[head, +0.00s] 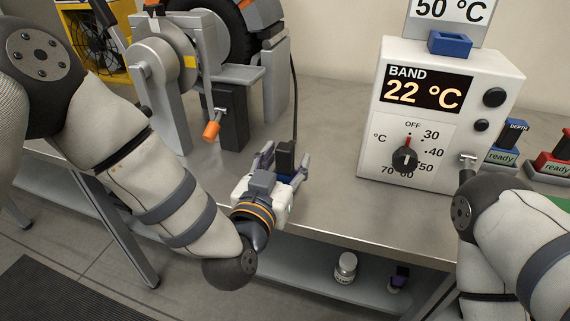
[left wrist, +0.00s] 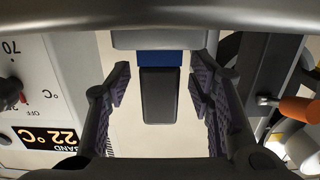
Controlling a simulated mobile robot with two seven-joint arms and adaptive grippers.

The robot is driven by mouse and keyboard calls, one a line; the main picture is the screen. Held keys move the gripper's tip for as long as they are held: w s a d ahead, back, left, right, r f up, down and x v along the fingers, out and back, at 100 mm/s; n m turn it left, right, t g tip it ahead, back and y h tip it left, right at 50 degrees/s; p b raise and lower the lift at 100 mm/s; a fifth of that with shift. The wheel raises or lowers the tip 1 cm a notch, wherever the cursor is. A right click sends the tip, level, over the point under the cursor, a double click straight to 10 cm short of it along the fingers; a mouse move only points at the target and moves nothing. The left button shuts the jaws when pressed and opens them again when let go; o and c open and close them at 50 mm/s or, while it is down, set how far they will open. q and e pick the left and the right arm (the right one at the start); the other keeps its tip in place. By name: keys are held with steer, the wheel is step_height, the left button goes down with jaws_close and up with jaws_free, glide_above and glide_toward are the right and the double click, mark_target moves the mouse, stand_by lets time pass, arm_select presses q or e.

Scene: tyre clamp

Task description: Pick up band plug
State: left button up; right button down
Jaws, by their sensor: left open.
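The band plug (head: 286,156) is a dark upright block near the front edge of the metal bench, with a thin black cable rising behind it. My left gripper (head: 284,166) is open, with one finger on each side of the plug. In the left wrist view, the plug (left wrist: 158,97) shows as a dark block with a blue section, between the open fingers (left wrist: 160,92). Gaps show on both sides of it there. The plug's lower part is hidden by the gripper in the head view.
The heater box (head: 430,110) with its "BAND 22 °C" display and dial stands right of the gripper. The clamp machine (head: 190,80), with an orange-tipped handle (head: 211,131), stands to the left. A blue-and-black tool (head: 511,138) is at far right. A white jar (head: 346,268) sits on the lower shelf.

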arm_select(q)
jaws_close()
